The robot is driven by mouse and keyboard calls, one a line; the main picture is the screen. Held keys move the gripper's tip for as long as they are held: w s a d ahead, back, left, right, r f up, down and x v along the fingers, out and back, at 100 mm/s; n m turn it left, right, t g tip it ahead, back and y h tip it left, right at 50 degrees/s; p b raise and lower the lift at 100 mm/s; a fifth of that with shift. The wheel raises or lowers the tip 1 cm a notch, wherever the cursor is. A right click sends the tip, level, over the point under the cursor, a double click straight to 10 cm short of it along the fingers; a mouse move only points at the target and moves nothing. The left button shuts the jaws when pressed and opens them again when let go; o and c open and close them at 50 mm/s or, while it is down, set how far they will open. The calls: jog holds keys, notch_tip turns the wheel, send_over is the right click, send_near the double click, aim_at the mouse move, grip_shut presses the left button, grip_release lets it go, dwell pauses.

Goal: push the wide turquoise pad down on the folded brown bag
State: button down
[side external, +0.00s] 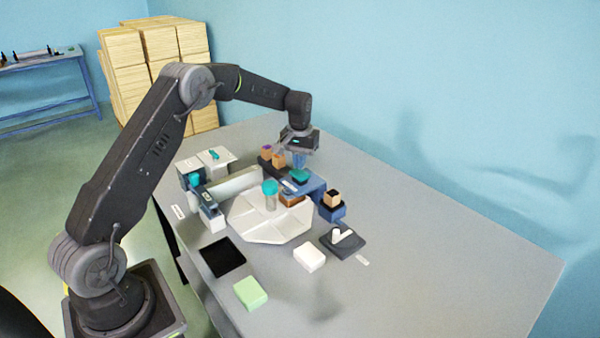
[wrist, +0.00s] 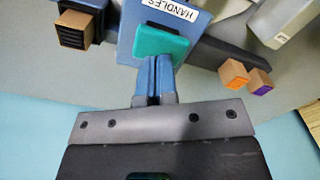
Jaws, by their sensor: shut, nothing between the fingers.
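The wide turquoise pad (side external: 301,176) sits on the blue station at the far side of the white platform. In the wrist view the pad (wrist: 158,43) lies below a label reading HANDLES. My gripper (side external: 299,165) is shut and empty, pointing down just above or at the pad. In the wrist view my blue fingertips (wrist: 164,62) are together at the pad's near edge; I cannot tell if they touch it.
Two stamp blocks (wrist: 246,78) stand on a dark bar beside the station. A black-faced block in a blue holder (side external: 332,211) stands on the other side. The white platform (side external: 250,230) carries a turquoise-topped clear post (side external: 270,190). The table's right side is clear.

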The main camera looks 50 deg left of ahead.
aim_at(300, 173)
jog(key=shift+f, duration=0.7)
jog(key=shift+f, duration=1.2)
jog(key=shift+r, duration=3.6)
jog(key=shift+r, duration=0.1)
